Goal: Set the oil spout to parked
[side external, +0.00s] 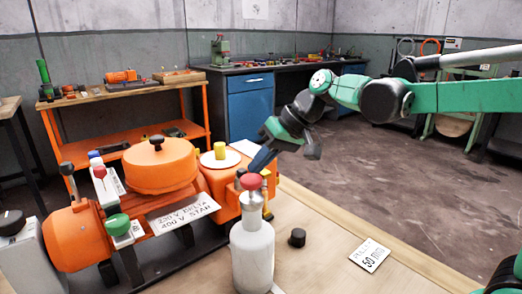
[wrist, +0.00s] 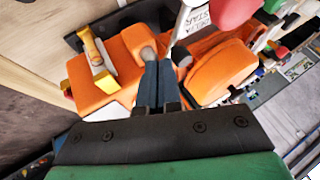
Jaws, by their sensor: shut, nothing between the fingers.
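An orange machine (side external: 160,168) stands on the bench, and it fills much of the wrist view (wrist: 118,72). I cannot tell for certain which part is the oil spout. A yellow cylinder (side external: 219,150) stands on a white disc (side external: 220,159) on the machine's right part. My gripper (side external: 256,166) is shut and empty, angled down at the machine's right end.
A white bottle with a red cap (side external: 252,245) stands in front of the machine. A black knob (side external: 297,238) and a label card (side external: 369,255) lie on the bench to its right. The bench (side external: 335,228) is otherwise clear there. A green knob (side external: 118,225) is at the machine's front left.

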